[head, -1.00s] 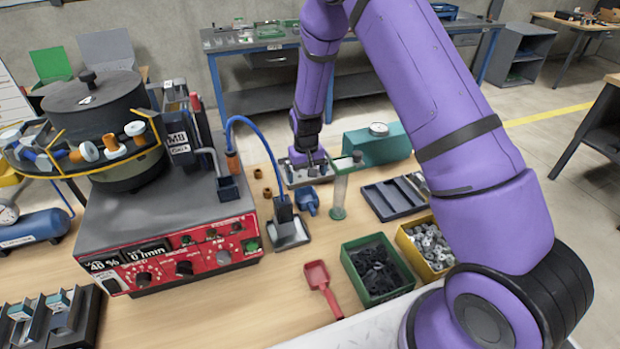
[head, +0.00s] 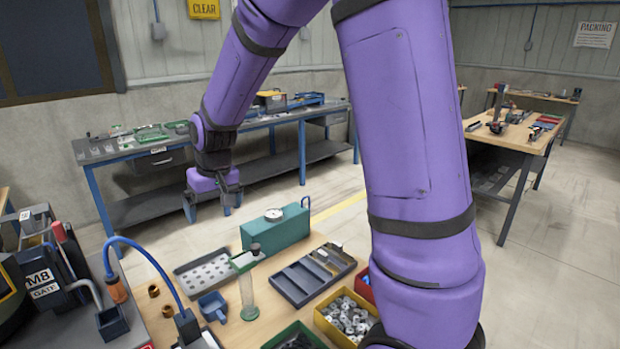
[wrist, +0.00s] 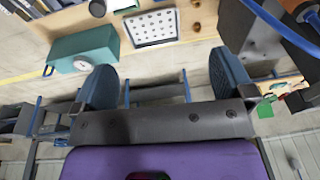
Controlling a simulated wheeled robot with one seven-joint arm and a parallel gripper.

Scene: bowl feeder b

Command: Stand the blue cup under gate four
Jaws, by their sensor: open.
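A small blue cup (head: 212,306) stands on the wooden table, in front of the perforated plate (head: 205,272). My gripper (head: 210,212) is open and empty, high up, beyond and above the plate and well apart from the cup. In the wrist view its two blue fingers are spread with nothing between them (wrist: 163,62). I cannot make out the cup in the wrist view. A gate block marked M8 (head: 42,285) shows at the left edge of the head view. I see no gate marked four.
A teal box with a dial (head: 274,229) and a clear tube on a green-topped stand (head: 246,290) are right of the cup. A blue hose (head: 150,255) arches at left. A dark divided tray (head: 312,276) and a yellow bin (head: 345,318) lie further right.

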